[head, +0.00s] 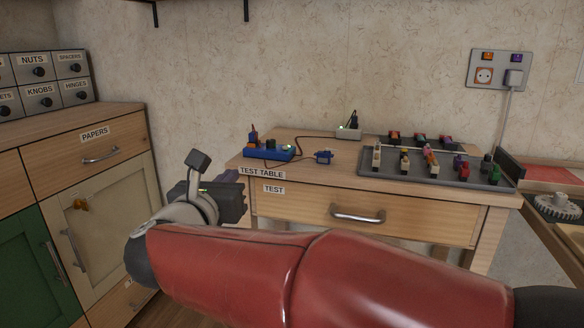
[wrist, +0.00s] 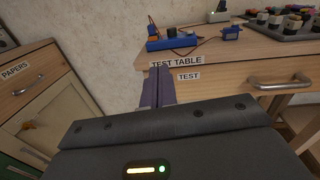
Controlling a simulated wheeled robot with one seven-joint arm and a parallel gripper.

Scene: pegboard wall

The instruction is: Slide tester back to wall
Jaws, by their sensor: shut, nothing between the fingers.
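The tester, a blue box (head: 268,153) with a dark knob, a green light and an orange plug, sits on the test table (head: 330,150) near its front left edge. It also shows at the top of the wrist view (wrist: 172,42). A wire joins it to a small blue servo (head: 324,157) lying to its right, also in the wrist view (wrist: 231,33). My gripper (wrist: 157,84) is shut and empty, its fingers together. It is in front of the table's left corner, apart from the tester. In the head view the fingers are mostly hidden behind the gripper body.
A grey-white power box (head: 349,132) stands at the wall behind, with a cable to the tester. A grey tray (head: 370,169) of several coloured parts covers the table's right side. A cabinet (head: 128,130) stands to the left. Bare tabletop lies between tester and wall.

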